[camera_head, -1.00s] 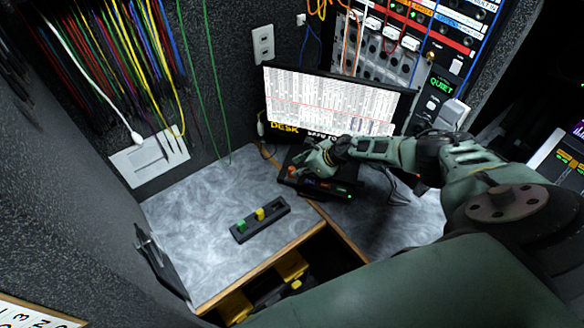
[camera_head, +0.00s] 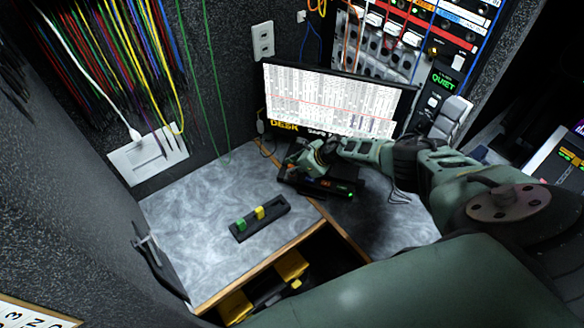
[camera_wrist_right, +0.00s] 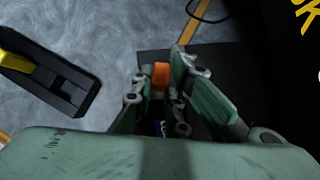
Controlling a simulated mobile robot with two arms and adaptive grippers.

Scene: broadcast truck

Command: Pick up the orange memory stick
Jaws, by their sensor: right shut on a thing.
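The orange memory stick (camera_wrist_right: 161,76) shows as a small orange block between the fingertips of my right gripper (camera_wrist_right: 163,70) in the right wrist view. The gripper is shut on it. In the head view my right gripper (camera_head: 298,160) is over the left end of a black device (camera_head: 328,187) with a small green light, in front of the monitor. I cannot clearly make out the stick in that view, nor whether it touches the device. My left gripper is not in view.
A black holder (camera_head: 244,234) with a green stick (camera_head: 241,224) and a yellow stick (camera_head: 260,213) lies on the grey desk (camera_head: 180,225). The monitor (camera_head: 330,98) stands close behind my right gripper. Patch cables hang at the back left. The desk's left part is clear.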

